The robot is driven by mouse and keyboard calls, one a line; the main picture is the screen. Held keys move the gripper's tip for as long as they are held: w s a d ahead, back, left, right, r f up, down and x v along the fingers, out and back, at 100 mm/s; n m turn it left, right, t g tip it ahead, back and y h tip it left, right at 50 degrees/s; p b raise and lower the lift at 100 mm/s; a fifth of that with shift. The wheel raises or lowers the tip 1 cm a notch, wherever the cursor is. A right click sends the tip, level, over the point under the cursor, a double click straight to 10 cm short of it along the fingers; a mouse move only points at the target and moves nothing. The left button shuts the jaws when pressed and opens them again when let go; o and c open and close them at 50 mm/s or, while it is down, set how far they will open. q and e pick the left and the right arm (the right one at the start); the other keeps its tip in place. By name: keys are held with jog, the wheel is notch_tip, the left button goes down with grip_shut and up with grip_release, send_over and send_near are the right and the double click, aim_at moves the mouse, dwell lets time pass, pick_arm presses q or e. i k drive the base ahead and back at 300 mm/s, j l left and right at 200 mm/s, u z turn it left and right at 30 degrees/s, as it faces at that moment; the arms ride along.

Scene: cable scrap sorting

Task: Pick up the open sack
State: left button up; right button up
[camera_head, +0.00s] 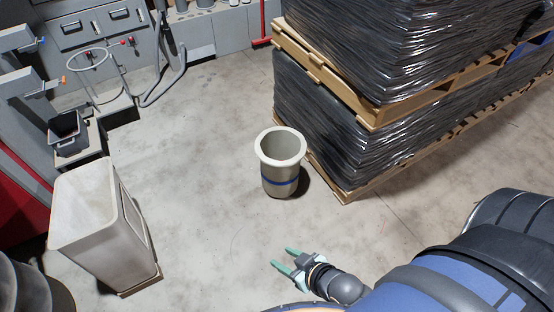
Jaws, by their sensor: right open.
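The open sack (279,173) stands upright on the concrete floor near the middle of the view. It is beige, with a thick rolled rim, a wide open mouth and a blue band low on its side. Its inside looks empty as far as I can see. My right gripper (282,258) is open, with two green fingers pointing up and left. It is below the sack in the picture, apart from it, with nothing between the fingers. My left gripper is not in view.
Wrapped pallet loads (330,130) stand close behind and right of the sack. A tall pale bin (128,240) stands at the left. Floor around the sack's left and front is clear.

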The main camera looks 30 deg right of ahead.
aim_at(279, 150)
jog(key=z, duration=0.75)
jog(key=i+j+z, duration=0.15)
jog(key=z, duration=0.2)
jog(key=i+j+z, duration=0.1)
jog(key=z, duration=0.3)
jog(key=i+j+z, duration=0.1)
jog(key=j+z, duration=0.25)
jog(key=i+j+z, duration=0.2)
jog(key=j, duration=0.15)
jog(key=j+z, duration=0.25)
jog(key=j, duration=0.1)
